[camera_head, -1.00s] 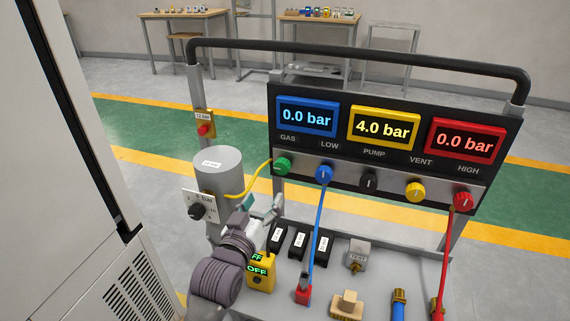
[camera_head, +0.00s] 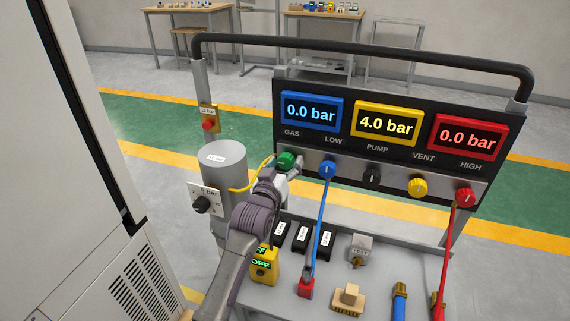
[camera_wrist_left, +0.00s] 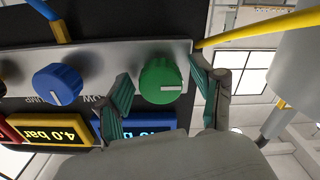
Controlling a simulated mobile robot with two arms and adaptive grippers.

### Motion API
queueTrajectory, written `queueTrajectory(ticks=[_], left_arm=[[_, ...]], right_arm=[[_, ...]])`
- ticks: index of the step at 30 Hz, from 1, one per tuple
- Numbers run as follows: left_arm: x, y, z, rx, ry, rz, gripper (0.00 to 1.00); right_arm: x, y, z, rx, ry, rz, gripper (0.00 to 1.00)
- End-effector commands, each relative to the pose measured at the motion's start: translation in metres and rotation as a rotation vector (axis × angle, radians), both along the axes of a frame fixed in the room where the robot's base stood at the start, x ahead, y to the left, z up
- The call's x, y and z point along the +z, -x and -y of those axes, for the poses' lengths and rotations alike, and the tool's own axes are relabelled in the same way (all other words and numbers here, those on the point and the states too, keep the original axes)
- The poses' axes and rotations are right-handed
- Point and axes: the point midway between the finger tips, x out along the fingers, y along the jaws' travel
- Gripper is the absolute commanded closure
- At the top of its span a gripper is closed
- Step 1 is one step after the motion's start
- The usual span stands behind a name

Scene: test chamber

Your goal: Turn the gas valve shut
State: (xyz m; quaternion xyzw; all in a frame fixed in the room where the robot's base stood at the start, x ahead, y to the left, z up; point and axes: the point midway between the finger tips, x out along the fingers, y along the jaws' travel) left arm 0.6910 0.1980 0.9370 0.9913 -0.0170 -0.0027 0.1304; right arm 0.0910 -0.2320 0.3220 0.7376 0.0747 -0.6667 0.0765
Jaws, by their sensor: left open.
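The gas valve is the green knob (camera_head: 285,160) at the left end of the grey valve strip, under the GAS label. My left gripper (camera_head: 289,173) is open right at it. In the left wrist view, the green knob (camera_wrist_left: 160,80) shows between the two spread fingers (camera_wrist_left: 162,75), with a gap visible on both sides. Its white mark lies nearly level in that view. In the head view the gripper partly hides the knob, and its mark is not readable there. My right gripper is not in view.
The blue LOW knob (camera_head: 327,169) with a blue hose sits just right of the gas knob. A yellow hose (camera_head: 243,188) runs from the grey cylinder (camera_head: 222,165) towards the gas knob. The yellow display (camera_head: 387,122) reads 4.0 bar; the blue and red displays read 0.0 bar.

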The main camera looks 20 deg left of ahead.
Motion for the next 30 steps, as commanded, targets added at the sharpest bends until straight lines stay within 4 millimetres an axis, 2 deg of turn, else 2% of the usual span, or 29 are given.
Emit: queueTrajectory(ticks=[3,14,23,30], left_arm=[[0.000,0.000,0.000,0.000,0.000,0.000,0.33],[0.000,0.000,0.000,0.000,0.000,0.001,0.93],[0.001,0.000,0.000,0.000,-0.037,0.001,0.93],[0.003,0.000,-0.001,0.000,-0.171,0.006,0.93]], right_arm=[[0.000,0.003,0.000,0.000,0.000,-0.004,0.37],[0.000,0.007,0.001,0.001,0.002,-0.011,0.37],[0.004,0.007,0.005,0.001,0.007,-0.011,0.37],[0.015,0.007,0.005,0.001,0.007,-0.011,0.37]])
